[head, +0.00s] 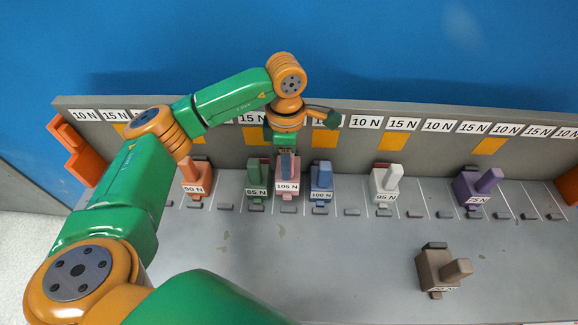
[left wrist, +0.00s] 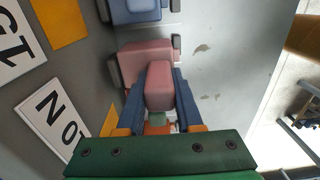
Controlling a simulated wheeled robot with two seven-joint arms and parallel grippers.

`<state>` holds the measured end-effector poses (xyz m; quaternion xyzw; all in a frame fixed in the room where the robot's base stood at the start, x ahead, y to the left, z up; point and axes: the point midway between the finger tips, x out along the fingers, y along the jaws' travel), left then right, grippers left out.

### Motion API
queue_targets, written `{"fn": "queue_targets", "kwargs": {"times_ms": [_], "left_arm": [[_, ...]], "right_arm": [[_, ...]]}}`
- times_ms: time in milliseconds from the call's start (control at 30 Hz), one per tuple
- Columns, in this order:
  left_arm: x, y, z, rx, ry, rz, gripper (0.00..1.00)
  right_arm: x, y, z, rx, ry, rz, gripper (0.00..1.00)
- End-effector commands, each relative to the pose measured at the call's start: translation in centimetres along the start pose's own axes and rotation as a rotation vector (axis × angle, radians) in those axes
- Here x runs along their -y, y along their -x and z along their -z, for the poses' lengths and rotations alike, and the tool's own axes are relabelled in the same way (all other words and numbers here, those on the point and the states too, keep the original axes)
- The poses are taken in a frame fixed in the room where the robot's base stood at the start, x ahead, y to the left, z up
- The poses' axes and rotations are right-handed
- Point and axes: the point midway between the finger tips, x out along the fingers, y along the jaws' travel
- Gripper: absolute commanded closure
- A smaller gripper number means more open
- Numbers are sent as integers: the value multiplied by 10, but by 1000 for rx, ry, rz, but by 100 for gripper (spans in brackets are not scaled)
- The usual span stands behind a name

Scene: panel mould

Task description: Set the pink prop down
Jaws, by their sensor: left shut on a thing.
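The pink prop (head: 289,194), labelled 105 N, is upright in the row at the panel's back wall, between the green and blue props. My left gripper (head: 287,158) is above it, shut on its post. In the left wrist view the pink post (left wrist: 158,86) sits between the two blue fingers, and the wider pink body (left wrist: 145,55) shows beyond, with dark stops at its ends. I cannot tell whether its base touches the grey bed. My right gripper is not in view.
The green 85 N prop (head: 257,192) and blue 100 N prop (head: 321,190) stand close on either side. Orange (head: 193,189), white (head: 385,186) and purple (head: 472,190) props are in the row. A brown prop (head: 432,270) stands forward. The grey bed (head: 310,265) is clear in the middle.

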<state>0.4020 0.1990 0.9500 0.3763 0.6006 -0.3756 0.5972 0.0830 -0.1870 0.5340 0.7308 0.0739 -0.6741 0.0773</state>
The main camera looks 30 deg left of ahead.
Motion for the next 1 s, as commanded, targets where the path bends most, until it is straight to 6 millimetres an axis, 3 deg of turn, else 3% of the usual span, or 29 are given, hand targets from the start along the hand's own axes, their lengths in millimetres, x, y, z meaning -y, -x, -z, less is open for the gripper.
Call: {"fn": "queue_targets", "kwargs": {"times_ms": [167, 367, 667, 700, 800, 1000], "left_arm": [[-14, -16, -4, 1, 0, 2, 100], [-14, -46, -4, 2, -2, 1, 100], [-14, -52, -4, 3, -2, -1, 100], [-14, -51, -4, 3, -2, 0, 60], [-14, -50, -4, 3, -1, 0, 35], [-14, -50, -4, 3, -1, 0, 35]], "right_arm": [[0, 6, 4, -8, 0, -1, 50], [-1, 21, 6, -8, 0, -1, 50], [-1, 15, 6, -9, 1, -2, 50], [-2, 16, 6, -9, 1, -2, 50], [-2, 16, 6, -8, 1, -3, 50], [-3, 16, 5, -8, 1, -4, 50]]}}
